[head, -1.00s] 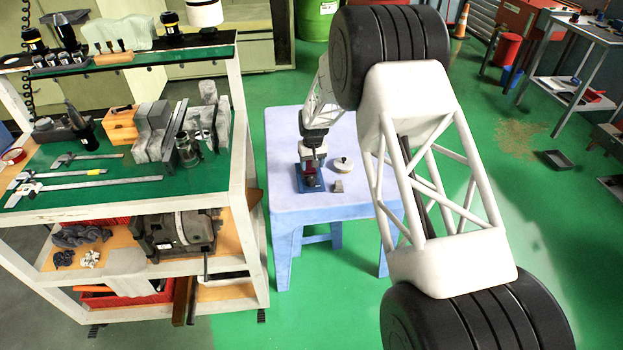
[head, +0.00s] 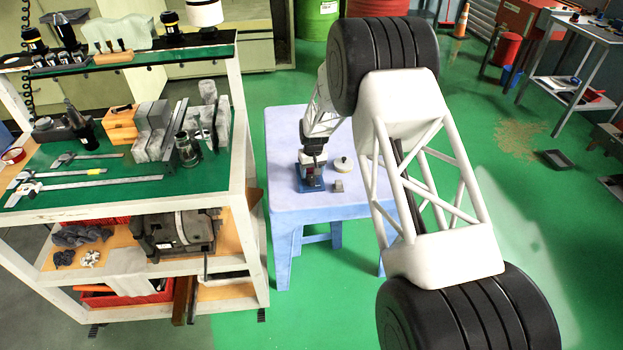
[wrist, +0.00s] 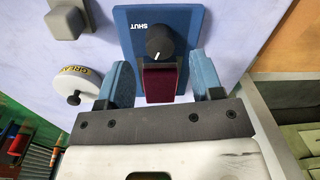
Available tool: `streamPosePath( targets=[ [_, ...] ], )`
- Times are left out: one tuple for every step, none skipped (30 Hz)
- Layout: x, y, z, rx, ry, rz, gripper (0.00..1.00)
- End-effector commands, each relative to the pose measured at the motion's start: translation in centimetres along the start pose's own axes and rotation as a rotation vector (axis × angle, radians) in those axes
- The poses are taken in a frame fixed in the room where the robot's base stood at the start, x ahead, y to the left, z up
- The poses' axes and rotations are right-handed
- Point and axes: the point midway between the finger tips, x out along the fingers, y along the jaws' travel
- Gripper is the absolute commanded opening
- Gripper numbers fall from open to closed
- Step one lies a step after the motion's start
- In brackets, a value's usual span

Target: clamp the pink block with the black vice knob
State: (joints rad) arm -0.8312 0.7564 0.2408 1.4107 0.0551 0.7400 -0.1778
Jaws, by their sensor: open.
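The vice is a blue plate on the table, and its black knob (wrist: 160,42) stands beside white "SHUT" lettering in the wrist view. A small light mark shows on the knob's lower edge. The dark pink block (wrist: 160,84) is just below the knob in that view. My gripper (wrist: 164,74) is open, with one blue finger on each side of the block and gaps between. In the head view my gripper (head: 312,164) is low over the vice's blue base (head: 312,186) and largely hides the block and knob. Contact with the vice cannot be told.
A round white tin (wrist: 79,84) with "GREA" lettering visible and a grey block (wrist: 67,20) are left of the vice in the wrist view. The pale table (head: 290,205) has clear room at its front. A crowded tooling cart (head: 245,150) stands to its left.

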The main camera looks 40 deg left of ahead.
Motion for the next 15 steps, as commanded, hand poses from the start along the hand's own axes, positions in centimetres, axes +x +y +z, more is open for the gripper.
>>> streamPosePath(
  targets=[
    [0.7, 0.0, 0.0, 0.000, -0.002, 0.000, 0.60],
    [1.0, 0.0, 0.0, 0.000, -0.001, 0.000, 0.60],
    [1.5, 0.0, 0.0, 0.000, -0.001, 0.000, 0.60],
    [1.8, 0.0, 0.0, 0.000, 0.000, 0.000, 0.60],
    [2.2, 0.0, 0.0, 0.000, 0.000, 0.000, 0.60],
    [2.6, 0.0, 0.0, 0.000, 0.000, 0.000, 0.60],
    [2.8, 0.0, 0.0, 0.000, 0.000, 0.000, 0.60],
    [3.1, 0.0, 0.0, 0.000, 0.000, 0.000, 0.60],
    [3.3, 0.0, 0.0, 0.000, 0.000, 0.000, 0.60],
    [3.5, 0.0, 0.0, 0.000, 0.000, 0.000, 0.60],
    [3.6, 0.0, 0.0, 0.000, 0.000, 0.000, 0.60],
    [3.8, 0.0, 0.0, 0.000, 0.000, 0.000, 0.60],
    [3.9, 0.0, 0.0, 0.000, 0.000, 0.000, 0.60],
    [3.9, 0.0, 0.0, 0.000, 0.000, 0.000, 0.60],
    [4.0, 0.0, 0.0, 0.000, 0.000, 0.000, 0.60]
  ],
)
